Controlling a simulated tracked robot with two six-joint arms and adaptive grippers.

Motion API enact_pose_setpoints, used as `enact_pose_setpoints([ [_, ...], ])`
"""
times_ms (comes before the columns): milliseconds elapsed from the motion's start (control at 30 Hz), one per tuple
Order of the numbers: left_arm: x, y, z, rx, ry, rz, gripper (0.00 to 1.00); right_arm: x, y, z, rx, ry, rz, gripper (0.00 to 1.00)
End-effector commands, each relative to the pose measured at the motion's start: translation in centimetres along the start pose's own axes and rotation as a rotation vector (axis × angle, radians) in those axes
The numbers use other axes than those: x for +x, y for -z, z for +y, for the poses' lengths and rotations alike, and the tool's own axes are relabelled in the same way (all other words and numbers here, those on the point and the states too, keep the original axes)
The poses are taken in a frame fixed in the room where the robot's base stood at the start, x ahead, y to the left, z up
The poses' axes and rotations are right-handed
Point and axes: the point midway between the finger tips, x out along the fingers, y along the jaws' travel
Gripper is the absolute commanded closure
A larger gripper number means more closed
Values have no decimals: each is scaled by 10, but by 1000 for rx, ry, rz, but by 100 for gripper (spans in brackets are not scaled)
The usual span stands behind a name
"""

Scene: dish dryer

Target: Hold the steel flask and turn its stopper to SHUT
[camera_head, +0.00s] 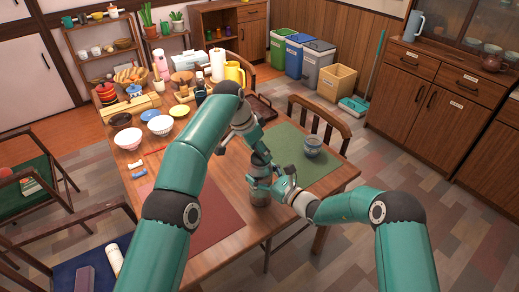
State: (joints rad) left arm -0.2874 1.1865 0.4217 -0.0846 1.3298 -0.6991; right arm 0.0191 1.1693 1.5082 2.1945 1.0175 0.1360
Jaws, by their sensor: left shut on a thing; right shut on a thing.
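The steel flask (260,198) stands upright on the wooden table near its front edge. Only its lower part shows clearly below my grippers. My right gripper (263,183) comes in from the right and is shut on the flask's body. My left gripper (259,160) is above it, pointing down, and is shut on the top of the flask, where the stopper is. The stopper is mostly hidden by the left gripper's fingers, and I cannot read any SHUT mark or how far it is turned.
A green mat (290,150) with a grey-blue cup (312,146) lies just right of the flask. A dark red mat (215,215) lies to the left. Bowls (161,125), a yellow jug (235,73) and other dishes crowd the table's far left. A chair (318,118) stands at the right edge.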

Motion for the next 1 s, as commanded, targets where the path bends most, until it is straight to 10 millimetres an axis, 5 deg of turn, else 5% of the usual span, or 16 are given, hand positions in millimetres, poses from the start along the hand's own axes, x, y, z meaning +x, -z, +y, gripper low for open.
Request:
enact_pose_setpoints([
  [33,0,-2,-5,-3,12,1,75,-1,0,0,0,0,-2,91],
  [67,0,-2,-5,-3,12,1,35,-1,0,0,0,0,-2,91],
  [200,0,-2,-4,-3,10,1,15,-1,0,-1,0,1,-2,91],
  [567,-3,0,-2,-2,5,1,15,0,0,-1,0,2,-1,91],
  [1000,-59,0,-3,-2,7,2,15,0,0,-1,0,2,0,91],
])
